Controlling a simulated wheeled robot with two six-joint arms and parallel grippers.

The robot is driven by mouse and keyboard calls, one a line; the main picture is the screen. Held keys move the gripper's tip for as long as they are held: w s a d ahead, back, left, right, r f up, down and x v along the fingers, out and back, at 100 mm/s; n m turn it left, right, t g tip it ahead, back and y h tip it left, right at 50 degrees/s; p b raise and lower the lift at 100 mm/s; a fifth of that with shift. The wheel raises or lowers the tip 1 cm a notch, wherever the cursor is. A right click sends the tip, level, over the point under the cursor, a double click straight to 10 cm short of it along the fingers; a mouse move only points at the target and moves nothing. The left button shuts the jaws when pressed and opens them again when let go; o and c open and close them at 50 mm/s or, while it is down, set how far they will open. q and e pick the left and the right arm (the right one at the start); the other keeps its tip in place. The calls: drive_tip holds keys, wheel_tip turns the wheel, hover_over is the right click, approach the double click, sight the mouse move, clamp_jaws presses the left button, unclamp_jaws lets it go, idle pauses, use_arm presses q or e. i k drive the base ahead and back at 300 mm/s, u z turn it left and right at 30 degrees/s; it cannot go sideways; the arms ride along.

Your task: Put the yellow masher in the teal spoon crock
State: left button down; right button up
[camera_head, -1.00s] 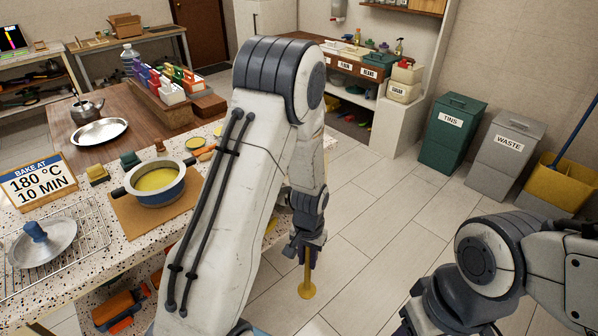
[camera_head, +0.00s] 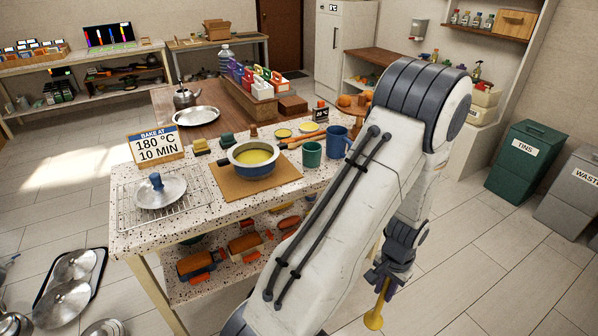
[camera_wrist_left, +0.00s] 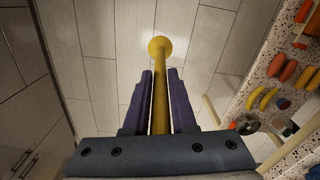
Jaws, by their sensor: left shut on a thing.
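The yellow masher (camera_head: 376,314) hangs from my left gripper (camera_head: 388,277), head down, over the floor to the right of the speckled worktop. In the left wrist view, the fingers of my left gripper (camera_wrist_left: 160,76) close on both sides of the masher's shaft (camera_wrist_left: 160,98), and its round end points away. A teal-green cup-shaped vessel (camera_head: 312,155) stands on the worktop, left of my left arm. I cannot tell whether it is the spoon crock, and no spoons show in it. My arm hides part of the worktop. My right gripper is out of view.
The speckled worktop (camera_head: 215,206) holds a blue mug (camera_head: 337,142), a pot of yellow food (camera_head: 252,158) on a board, a lid (camera_head: 160,192) on a wire rack and a sign (camera_head: 157,144). Bins (camera_head: 525,160) stand at the right. Open floor lies between.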

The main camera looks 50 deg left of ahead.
sight(311, 162)
drive_tip(key=k, duration=0.2)
drive_tip(key=u, duration=1.1)
drive_tip(key=i, duration=0.8)
